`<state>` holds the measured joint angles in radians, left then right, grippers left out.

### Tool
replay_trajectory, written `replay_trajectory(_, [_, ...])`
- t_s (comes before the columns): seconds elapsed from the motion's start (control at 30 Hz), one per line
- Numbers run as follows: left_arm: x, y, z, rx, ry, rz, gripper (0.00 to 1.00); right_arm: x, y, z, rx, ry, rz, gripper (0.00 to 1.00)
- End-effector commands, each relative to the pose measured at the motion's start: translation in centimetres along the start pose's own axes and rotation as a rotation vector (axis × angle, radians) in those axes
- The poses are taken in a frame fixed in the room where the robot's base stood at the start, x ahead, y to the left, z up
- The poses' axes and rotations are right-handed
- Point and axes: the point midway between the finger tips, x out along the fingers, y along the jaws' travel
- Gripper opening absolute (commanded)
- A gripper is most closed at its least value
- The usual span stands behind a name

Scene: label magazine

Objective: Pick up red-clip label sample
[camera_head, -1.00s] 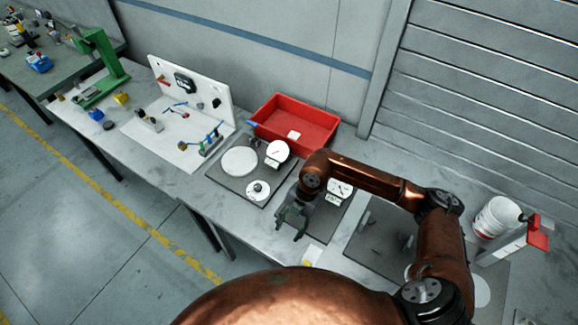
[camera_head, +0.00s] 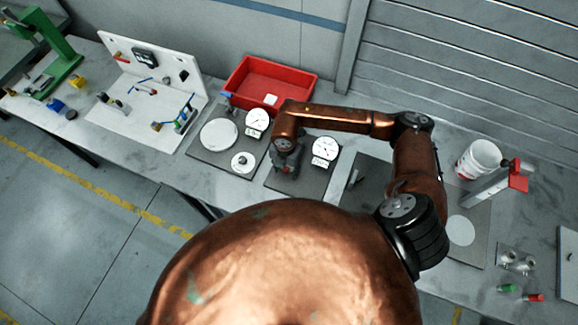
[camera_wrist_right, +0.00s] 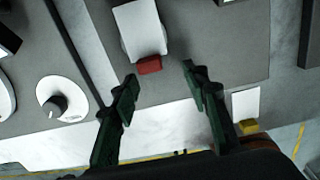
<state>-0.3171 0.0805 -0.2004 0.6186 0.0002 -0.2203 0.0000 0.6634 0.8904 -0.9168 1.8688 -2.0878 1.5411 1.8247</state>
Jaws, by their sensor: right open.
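The red-clip label sample is a white card (camera_wrist_right: 138,28) with a red clip (camera_wrist_right: 149,64) at its near end. It lies on a grey plate in the right wrist view. My right gripper (camera_wrist_right: 160,78) is open, its two dark green fingers on either side of the red clip, with a visible gap to each. I cannot tell how high the fingertips are above the plate. In the head view my right gripper (camera_head: 287,162) points down over the middle grey plate (camera_head: 312,188), and the sample is hidden there. My left gripper is not in view.
A white label with a yellow clip (camera_wrist_right: 247,127) lies right of the fingers in the wrist view. A dial gauge (camera_head: 325,149) stands close to my right gripper. A red bin (camera_head: 300,88) is behind, and a white bucket (camera_head: 478,160) stands at the right.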

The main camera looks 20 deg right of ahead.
Motion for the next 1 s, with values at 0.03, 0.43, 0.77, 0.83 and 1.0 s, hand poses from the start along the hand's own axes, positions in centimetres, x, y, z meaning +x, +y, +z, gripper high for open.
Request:
replay_trajectory(0.03, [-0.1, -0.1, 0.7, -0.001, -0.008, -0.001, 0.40, 0.5, 0.1, 0.1, 0.001, 0.002, -0.001, 0.42])
replay_trajectory(0.43, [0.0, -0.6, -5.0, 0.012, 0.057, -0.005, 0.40, 0.8, -0.1, 0.0, 0.003, 0.000, 0.000, 0.33])
replay_trajectory(0.77, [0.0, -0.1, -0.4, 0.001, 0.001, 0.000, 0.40, 0.8, 0.0, 0.1, 0.003, 0.000, -0.001, 0.10])
replay_trajectory(0.83, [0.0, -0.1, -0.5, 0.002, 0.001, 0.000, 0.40, 0.8, -0.1, 0.1, 0.003, 0.000, -0.001, 0.10])
replay_trajectory(1.0, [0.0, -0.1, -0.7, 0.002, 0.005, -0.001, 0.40, 0.8, -0.1, 0.1, 0.003, 0.001, -0.001, 0.07])
